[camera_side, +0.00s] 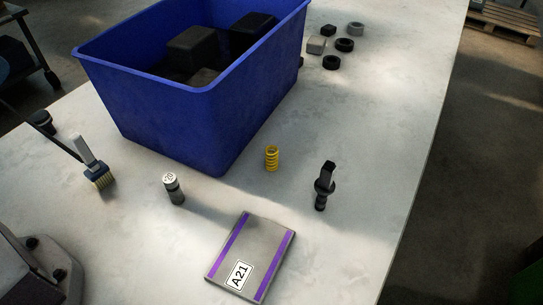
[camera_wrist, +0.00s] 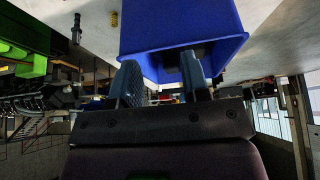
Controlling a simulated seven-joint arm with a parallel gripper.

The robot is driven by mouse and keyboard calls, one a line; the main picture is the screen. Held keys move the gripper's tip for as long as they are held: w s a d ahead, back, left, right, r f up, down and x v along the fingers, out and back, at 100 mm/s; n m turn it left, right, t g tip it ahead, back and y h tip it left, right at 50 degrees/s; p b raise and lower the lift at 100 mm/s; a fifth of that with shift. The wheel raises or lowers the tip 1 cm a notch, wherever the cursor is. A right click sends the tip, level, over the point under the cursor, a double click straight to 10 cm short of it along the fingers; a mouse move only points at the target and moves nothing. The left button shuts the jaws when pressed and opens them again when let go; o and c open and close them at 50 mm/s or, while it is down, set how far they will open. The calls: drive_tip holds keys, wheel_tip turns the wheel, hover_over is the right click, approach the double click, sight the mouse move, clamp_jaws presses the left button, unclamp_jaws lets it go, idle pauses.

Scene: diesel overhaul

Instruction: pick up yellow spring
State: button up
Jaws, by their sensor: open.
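The yellow spring (camera_side: 271,158) stands upright on the pale worktop, just right of the blue bin's near corner. It also shows small near the top of the wrist view (camera_wrist: 114,19), left of the bin. My gripper (camera_wrist: 160,63) is open, with its two fingers apart and nothing seen between them. It is well away from the spring, with the blue bin lying beyond the fingertips in the wrist view. The fingers do not show in the side view.
The blue bin (camera_side: 240,118) holds dark blocks. A weight-like cylinder (camera_side: 173,189) and a brush (camera_side: 97,170) are left. Several small rings and blocks (camera_side: 344,45) lie behind.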

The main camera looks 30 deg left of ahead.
drive_tip(key=shift+o, duration=0.4)
drive_tip(key=shift+o, duration=1.2)
